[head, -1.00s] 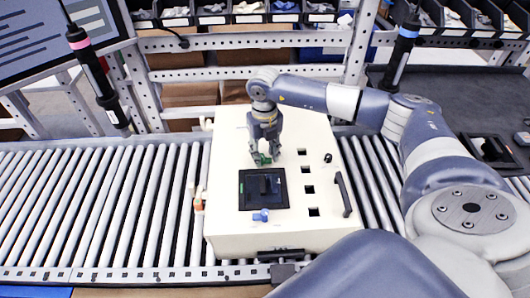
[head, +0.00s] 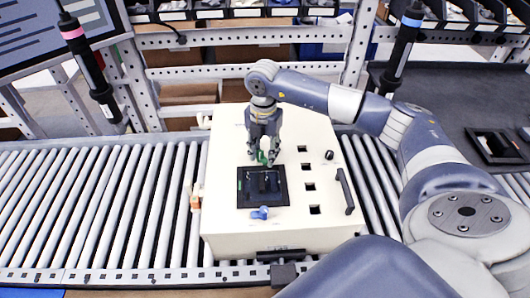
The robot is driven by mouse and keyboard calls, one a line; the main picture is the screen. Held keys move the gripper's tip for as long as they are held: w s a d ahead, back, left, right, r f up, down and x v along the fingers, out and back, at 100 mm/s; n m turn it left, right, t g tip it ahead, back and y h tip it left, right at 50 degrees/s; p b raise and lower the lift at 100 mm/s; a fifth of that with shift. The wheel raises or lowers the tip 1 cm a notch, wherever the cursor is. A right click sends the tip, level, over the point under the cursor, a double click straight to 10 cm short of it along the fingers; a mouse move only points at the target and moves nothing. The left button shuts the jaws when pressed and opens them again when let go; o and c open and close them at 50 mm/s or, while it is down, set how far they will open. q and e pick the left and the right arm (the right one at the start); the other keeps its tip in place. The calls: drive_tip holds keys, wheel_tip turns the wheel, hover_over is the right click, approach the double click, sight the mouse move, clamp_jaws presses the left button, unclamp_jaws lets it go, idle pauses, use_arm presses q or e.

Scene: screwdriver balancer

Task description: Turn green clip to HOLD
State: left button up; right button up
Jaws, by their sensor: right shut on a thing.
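The green clip (head: 263,157) sits at the far edge of the black square panel on top of the cream box (head: 225,232). My right gripper (head: 264,160) points down over it from the far side, its fingers shut on the clip and partly hiding it. I cannot read any HOLD mark at this size. A blue clip (head: 260,213) sits at the near edge of the black panel (head: 242,203). An orange clip (head: 195,202) is on the box's left side. My left gripper is out of view.
The box stands on a roller conveyor (head: 95,205). A black handle (head: 344,190) and several square holes are on its right part. Two screwdrivers hang, one at the left (head: 90,70) and one at the right (head: 403,45). Parts bins line the back.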

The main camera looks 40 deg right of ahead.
drive_tip(key=m, duration=0.3)
drive_tip(key=shift+w+a+r+m+b, duration=0.2)
drive_tip(key=shift+a+m+b, duration=0.1)
drive_tip(key=shift+m, duration=0.1)
drive_tip(key=shift+r+m, duration=0.1)
drive_tip(key=shift+m, duration=1.8)
drive_tip(key=o, duration=1)
drive_tip(key=shift+w, duration=0.1)
drive_tip(key=shift+c, duration=0.2)
drive_tip(key=shift+f, duration=0.2)
